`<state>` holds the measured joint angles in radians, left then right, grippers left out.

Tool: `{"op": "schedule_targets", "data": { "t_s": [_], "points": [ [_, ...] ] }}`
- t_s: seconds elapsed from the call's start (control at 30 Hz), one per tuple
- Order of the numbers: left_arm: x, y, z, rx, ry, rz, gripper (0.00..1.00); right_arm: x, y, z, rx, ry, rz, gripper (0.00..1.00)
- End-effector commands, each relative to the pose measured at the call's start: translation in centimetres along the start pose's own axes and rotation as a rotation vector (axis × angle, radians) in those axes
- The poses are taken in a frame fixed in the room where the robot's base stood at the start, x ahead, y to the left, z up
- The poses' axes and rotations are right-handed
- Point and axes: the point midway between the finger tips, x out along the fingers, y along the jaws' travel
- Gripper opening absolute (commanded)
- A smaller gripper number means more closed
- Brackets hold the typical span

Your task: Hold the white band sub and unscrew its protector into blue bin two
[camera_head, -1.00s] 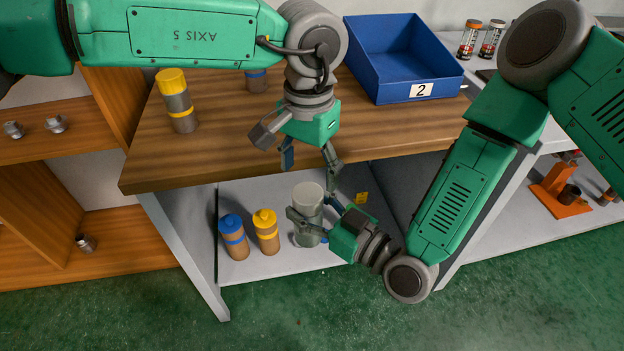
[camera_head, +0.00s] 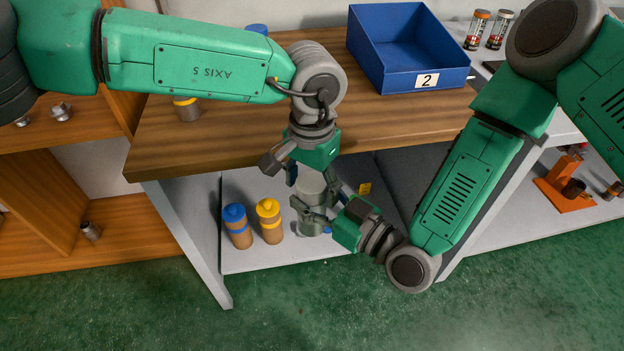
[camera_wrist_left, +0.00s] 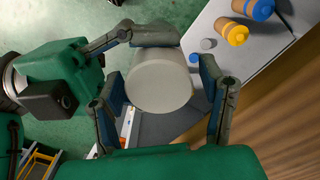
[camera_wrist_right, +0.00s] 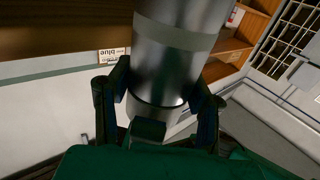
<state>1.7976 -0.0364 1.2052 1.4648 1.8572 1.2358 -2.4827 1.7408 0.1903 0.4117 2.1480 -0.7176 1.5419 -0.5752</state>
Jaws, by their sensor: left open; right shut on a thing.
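The white band sub (camera_wrist_right: 170,75) is a grey metal cylinder with a pale band. My right gripper (camera_wrist_right: 160,92) is shut around its side and holds it upright in front of the bench. The sub's pale round protector (camera_wrist_left: 158,82) faces up; it also shows in the head view (camera_head: 311,184), partly hidden by fingers. My left gripper (camera_head: 312,188) points down from above, open, with one finger on each side of the protector. I cannot tell whether the fingers touch it. Blue bin two (camera_head: 400,82), marked 2, stands on the wooden bench top to the right and looks empty.
A blue-capped sub (camera_head: 237,226) and a yellow-capped sub (camera_head: 270,221) stand on the lower shelf just left of the held sub. The bench top (camera_head: 235,135) edge is close behind my left gripper. An orange vise (camera_head: 562,190) stands at the right.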

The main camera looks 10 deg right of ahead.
Motion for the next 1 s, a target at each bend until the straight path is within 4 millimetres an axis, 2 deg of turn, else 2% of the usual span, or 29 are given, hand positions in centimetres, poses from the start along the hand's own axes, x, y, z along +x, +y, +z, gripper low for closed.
{"op": "schedule_targets", "data": {
  "t_s": [0.03,0.07,0.1,0.2,0.37,0.6,0.87,0.9,0.97,1.0],
  "points": [
    [-0.02,0.01,0.0,0.0,0.0,0.0,0.64,0.05,-0.01,-0.14,0.0,0.004,0.0,0.0],
    [-0.02,0.01,0.0,0.0,0.0,0.0,0.57,0.06,-0.01,-0.14,0.0,0.004,0.0,0.0],
    [-0.03,0.01,0.0,0.0,0.0,0.0,0.43,0.06,-0.01,-0.14,0.0,0.004,0.0,0.0],
    [-0.03,0.0,0.0,0.0,0.0,0.0,0.12,0.06,-0.01,-0.14,0.0,0.004,0.0,0.0],
    [-0.04,-0.01,0.0,-0.03,0.0,0.0,0.12,0.06,-0.01,-0.13,0.0,0.004,0.0,0.0],
    [-0.07,-0.02,0.0,-0.264,0.0,0.0,0.12,0.05,0.0,-0.13,0.0,0.003,0.0,0.0],
    [-0.08,-0.02,-0.01,-0.28,0.0,0.0,0.12,0.05,0.01,-0.12,0.0,0.003,0.0,0.0],
    [-0.08,-0.02,-0.01,-0.279,0.0,0.0,0.5,0.04,0.01,-0.11,0.0,0.003,0.0,0.0],
    [-0.08,-0.02,-0.01,-0.279,0.0,0.0,0.68,0.04,0.01,-0.11,0.0,0.003,0.0,0.0],
    [-0.08,-0.01,-0.01,-0.279,0.0,0.0,0.68,0.05,0.01,-0.12,0.0,0.003,0.0,0.0]
  ]
}}
